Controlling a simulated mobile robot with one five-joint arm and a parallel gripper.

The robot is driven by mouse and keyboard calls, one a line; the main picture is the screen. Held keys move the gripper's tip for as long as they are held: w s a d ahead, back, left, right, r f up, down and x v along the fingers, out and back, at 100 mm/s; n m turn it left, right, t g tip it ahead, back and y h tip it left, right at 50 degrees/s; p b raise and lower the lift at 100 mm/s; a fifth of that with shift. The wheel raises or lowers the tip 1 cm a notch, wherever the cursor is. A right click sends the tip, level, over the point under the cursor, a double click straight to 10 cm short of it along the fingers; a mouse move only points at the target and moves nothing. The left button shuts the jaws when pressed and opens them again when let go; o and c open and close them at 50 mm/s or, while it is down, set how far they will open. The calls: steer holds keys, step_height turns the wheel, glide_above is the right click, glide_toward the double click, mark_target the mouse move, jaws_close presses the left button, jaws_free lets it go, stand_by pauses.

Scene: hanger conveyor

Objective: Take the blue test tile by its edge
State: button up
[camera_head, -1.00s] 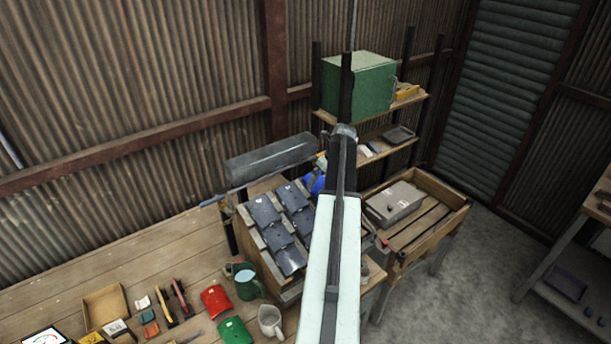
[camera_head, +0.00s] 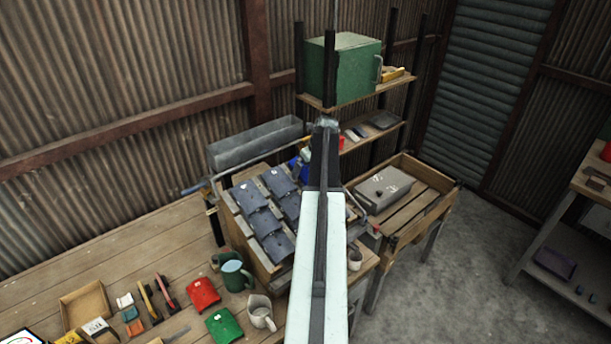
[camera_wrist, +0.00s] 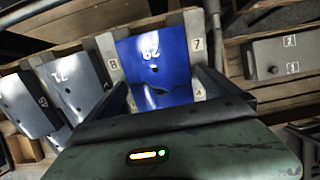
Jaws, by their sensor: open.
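The blue test tile (camera_wrist: 152,68) shows in the wrist view, in a wooden rack between pale strips marked 8 and 7. It has a white number near its upper edge, a small dark hole and a pale, worn lower edge. My gripper (camera_wrist: 160,84) is open, one finger on each side of the tile's lower part. I cannot tell whether the fingers touch it. In the head view my arm hides most of this spot; only a bright blue patch shows beside it.
Grey-blue tiles (camera_head: 262,212) fill the sloped rack, with more beside the blue one in the wrist view (camera_wrist: 73,84). A grey trough (camera_head: 255,143) stands behind. A wooden crate with a grey box (camera_head: 384,190) is at right. Mugs and red and green pieces lie in front.

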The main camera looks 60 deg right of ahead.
steer(key=shift+r, duration=0.1)
steer(key=shift+c, duration=0.7)
steer(key=c, duration=1.4)
steer(key=shift+r, duration=0.1)
